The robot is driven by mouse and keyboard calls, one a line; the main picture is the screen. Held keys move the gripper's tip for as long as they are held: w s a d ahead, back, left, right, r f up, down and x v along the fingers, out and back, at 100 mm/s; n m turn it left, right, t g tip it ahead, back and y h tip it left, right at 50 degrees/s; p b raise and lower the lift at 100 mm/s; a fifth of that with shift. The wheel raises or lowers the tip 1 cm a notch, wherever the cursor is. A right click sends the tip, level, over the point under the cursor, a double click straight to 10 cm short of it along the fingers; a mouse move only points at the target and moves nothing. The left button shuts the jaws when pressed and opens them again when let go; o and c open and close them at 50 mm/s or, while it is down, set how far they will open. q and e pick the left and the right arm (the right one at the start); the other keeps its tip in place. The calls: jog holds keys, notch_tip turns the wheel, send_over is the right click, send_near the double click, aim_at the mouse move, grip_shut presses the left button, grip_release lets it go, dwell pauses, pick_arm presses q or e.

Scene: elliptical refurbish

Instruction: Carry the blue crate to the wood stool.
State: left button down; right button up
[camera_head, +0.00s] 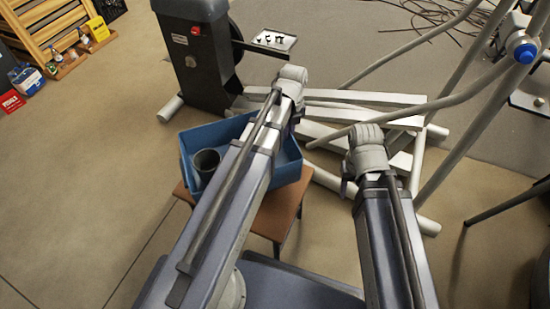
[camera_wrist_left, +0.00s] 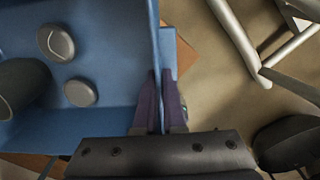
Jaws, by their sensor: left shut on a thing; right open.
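The blue crate (camera_head: 290,168) is in the middle of the head view, partly covered by my left arm. The wood stool (camera_head: 277,214) shows under and in front of it. I cannot tell whether the crate rests on the seat or hangs just above it. In the left wrist view, my left gripper (camera_wrist_left: 160,103) is shut on a wall of the crate (camera_wrist_left: 110,118). A corner of brown wood, likely the stool (camera_wrist_left: 186,62), shows beyond that wall. In the head view my left gripper is hidden.
A dark grey cup (camera_head: 205,165) is in the crate; the wrist view also shows two round grey pieces in it. A black machine (camera_head: 195,50) with pale frame bars (camera_head: 340,97) stands behind. A wooden rack (camera_head: 50,30) is far left. The left floor is clear.

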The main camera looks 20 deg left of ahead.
aim_at(287, 153)
pick_arm(q)
jog(key=shift+f+b, duration=3.7)
jog(key=shift+f, duration=0.5)
jog(key=shift+f, duration=0.15)
jog(key=c, duration=1)
grip_release()
